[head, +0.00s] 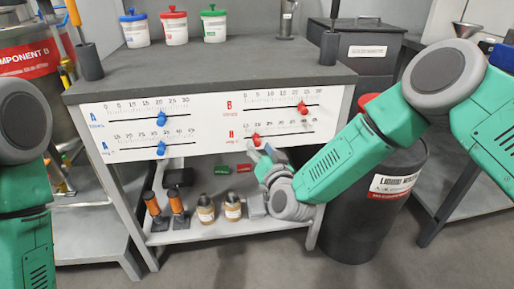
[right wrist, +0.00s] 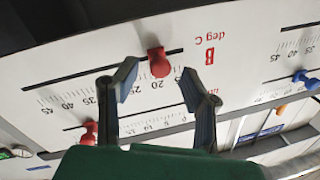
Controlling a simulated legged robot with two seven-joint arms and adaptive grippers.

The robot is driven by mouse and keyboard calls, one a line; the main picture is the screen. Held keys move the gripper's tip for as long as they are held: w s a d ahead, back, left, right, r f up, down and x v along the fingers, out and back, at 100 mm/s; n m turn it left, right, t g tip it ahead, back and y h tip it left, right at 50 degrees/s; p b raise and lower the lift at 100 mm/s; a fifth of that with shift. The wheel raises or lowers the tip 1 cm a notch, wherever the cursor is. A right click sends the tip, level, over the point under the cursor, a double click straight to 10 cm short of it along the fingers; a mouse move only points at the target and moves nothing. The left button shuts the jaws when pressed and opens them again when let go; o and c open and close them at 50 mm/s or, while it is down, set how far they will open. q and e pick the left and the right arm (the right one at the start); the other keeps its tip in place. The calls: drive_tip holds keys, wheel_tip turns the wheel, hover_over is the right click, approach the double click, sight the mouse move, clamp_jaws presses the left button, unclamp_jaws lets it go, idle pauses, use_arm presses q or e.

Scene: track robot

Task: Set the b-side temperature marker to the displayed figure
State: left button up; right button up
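The white panel (head: 205,133) on the bench front carries scales with sliding markers. The red B deg C marker (head: 256,140) is on the lower right scale, near the 20 mark; it also shows in the right wrist view (right wrist: 159,64). My right gripper (head: 262,157) is just in front of it. In the right wrist view my right gripper (right wrist: 158,75) is open, one finger on each side of the marker, with gaps visible. Contact cannot be seen. No separate display with a figure can be made out. My left gripper is out of the head view.
The upper red B marker (head: 302,107) sits close above and right. Two blue A markers (head: 161,118) (head: 161,149) are at the left. Bottles (head: 206,209) and orange-handled tools (head: 152,206) stand on the shelf below. A dark barrel (head: 350,225) stands right of the bench.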

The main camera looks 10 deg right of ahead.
sight(275, 135)
drive_tip(key=shift+w+a+b, duration=0.15)
drive_tip(key=shift+w, duration=0.55)
drive_tip(key=shift+w+a+b, duration=0.1)
drive_tip(key=shift+w+b, duration=0.05)
drive_tip(key=shift+w, duration=0.5)
clamp_jaws()
drive_tip(key=d+p, duration=0.2)
drive_tip(key=d, duration=0.4)
drive_tip(key=shift+d+r, duration=0.1)
